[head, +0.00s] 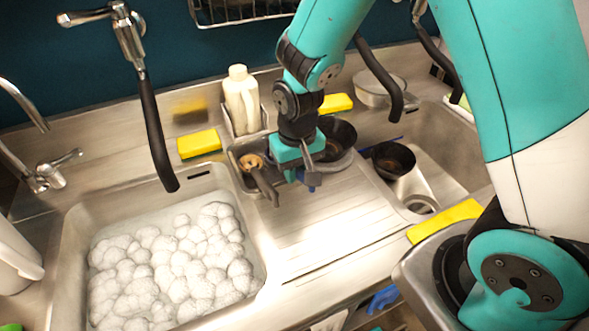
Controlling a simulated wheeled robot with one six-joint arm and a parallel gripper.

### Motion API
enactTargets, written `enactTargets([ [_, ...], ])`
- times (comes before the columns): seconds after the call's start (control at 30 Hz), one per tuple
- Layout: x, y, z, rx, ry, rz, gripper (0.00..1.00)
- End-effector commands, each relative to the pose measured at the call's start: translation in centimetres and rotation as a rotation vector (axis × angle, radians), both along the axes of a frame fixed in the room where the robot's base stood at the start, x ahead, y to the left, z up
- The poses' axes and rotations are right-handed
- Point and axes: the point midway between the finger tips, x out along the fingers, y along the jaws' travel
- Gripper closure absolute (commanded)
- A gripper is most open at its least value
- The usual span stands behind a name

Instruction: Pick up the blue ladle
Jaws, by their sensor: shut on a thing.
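My gripper (304,176) points down over the left part of the ribbed steel drainboard, just in front of a dark pan. It is shut on a blue piece (312,187), which I take to be part of the blue ladle. The gripper and arm hide most of the ladle, so its bowl cannot be made out.
A foam-filled sink (75,240) is at left. A small caddy with a wooden-ended brush (254,163), a white bottle (241,100) and yellow sponges (199,143) stand close behind the gripper. A black bowl (392,157) is right. Black faucet hoses (156,140) hang nearby.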

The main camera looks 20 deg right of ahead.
Motion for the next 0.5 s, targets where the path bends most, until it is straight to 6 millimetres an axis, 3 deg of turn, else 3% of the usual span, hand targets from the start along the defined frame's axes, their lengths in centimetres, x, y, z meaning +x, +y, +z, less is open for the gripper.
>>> enactTargets([
  [0.27, 0.1, 0.0, 4.6, 0.002, -0.008, 0.0, 1.0],
  [0.5, 0.1, 0.0, 13.1, 0.003, -0.012, 0.0, 1.0],
])
